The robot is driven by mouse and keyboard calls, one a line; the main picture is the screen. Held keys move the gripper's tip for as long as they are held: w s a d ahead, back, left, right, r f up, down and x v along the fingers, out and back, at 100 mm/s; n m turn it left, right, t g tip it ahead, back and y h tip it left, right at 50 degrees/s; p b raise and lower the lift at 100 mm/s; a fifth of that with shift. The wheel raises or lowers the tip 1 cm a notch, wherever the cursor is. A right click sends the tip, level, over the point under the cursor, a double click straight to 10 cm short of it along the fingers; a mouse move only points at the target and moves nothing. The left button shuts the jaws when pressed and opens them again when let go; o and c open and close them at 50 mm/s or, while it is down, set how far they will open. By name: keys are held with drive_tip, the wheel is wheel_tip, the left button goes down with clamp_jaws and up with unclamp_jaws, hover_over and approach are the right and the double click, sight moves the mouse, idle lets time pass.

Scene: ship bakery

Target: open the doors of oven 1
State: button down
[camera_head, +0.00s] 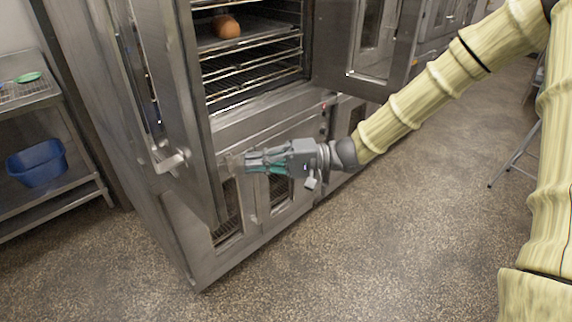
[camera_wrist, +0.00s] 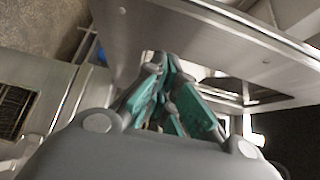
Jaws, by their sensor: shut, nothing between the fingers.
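The upper oven stands open, with its wire racks (camera_head: 255,72) in view. Its left door (camera_head: 190,100) is swung out towards the camera, seen at a steep angle, with a handle (camera_head: 170,162) on its outer face. Its right door (camera_head: 350,83) is swung out to the right. My gripper (camera_head: 240,163) is shut and empty, pointing left, with its tips close to the inner side of the left door. In the wrist view, the shut fingers (camera_wrist: 165,65) lie beneath a broad steel panel (camera_wrist: 220,45). I cannot tell whether they touch it.
A brown loaf (camera_head: 227,26) sits on a tray (camera_head: 242,38) inside the oven. A lower oven with glass-fronted doors (camera_head: 228,228) is below. A steel rack with a blue tub (camera_head: 38,165) stands at left. The speckled floor (camera_head: 330,260) in front is clear.

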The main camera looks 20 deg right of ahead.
drive_tip(key=s+d+b, duration=0.2)
drive_tip(key=d, duration=0.5)
drive_tip(key=s+a+f+m+g+h, duration=0.15)
drive_tip(key=s+f+h, duration=0.3)
drive_tip(key=f, duration=0.75)
drive_tip(key=s+f+g+h, duration=0.25)
drive_tip(key=s+f, duration=0.25)
drive_tip(key=f, duration=0.7)
drive_tip(key=s+d+f+n+h, duration=0.1)
drive_tip(key=s+d+f+h, duration=0.1)
drive_tip(key=s+f, duration=0.5)
drive_tip(key=s+d+f+n+h, duration=0.1)
drive_tip(key=s+d+f+h, duration=0.1)
drive_tip(key=s+f+h, duration=0.3)
drive_tip(key=s+d+f+n+t+h, duration=0.1)
drive_tip(key=s+d+f+h, duration=0.1)
drive_tip(key=s+f, duration=0.7)
wheel_tip(320, 180, down, 4)
drive_tip(key=shift+s+d+f+h, duration=0.15)
drive_tip(key=shift+d+h, duration=0.25)
drive_tip(key=shift+h, duration=0.5)
